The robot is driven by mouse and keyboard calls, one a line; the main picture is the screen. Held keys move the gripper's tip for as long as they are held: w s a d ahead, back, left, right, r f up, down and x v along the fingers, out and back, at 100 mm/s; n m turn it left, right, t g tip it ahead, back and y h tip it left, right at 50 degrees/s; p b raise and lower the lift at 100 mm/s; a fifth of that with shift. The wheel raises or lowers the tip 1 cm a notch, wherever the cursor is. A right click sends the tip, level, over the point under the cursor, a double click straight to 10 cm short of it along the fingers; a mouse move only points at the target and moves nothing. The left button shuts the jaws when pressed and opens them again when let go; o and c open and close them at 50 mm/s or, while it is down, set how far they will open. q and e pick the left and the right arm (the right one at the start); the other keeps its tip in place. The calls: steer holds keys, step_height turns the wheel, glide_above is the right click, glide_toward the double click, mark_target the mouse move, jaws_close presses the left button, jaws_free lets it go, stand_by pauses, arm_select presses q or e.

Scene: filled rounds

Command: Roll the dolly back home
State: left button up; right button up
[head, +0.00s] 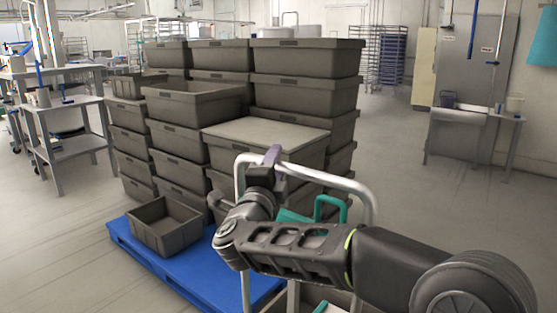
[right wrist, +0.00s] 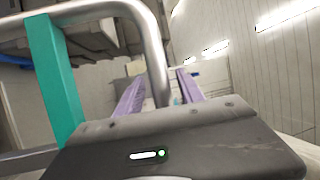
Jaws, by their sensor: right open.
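The dolly's silver tube handle (head: 362,190) stands in front of me in the head view, with a teal part (head: 330,203) inside it. The dolly's lower part is mostly hidden behind my right arm. My right gripper (head: 272,155) is at the far left part of the handle, its purple fingers open. In the right wrist view the bent silver tube (right wrist: 152,40) runs down between the open purple fingers (right wrist: 160,88); I cannot tell whether they touch it. A teal upright (right wrist: 54,80) shows at the left there. My left gripper is not in view.
A blue pallet (head: 125,237) with stacked grey crates (head: 305,57) stands just beyond the dolly. An open grey crate (head: 165,222) sits at its near left corner. A worktable (head: 65,110) is at left, a small wall table (head: 470,117) at right. Floor is clear on the right.

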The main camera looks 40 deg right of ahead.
steer(key=shift+x, duration=1.2)
steer(key=shift+c, duration=0.2)
jaws_close()
stand_by(0.4)
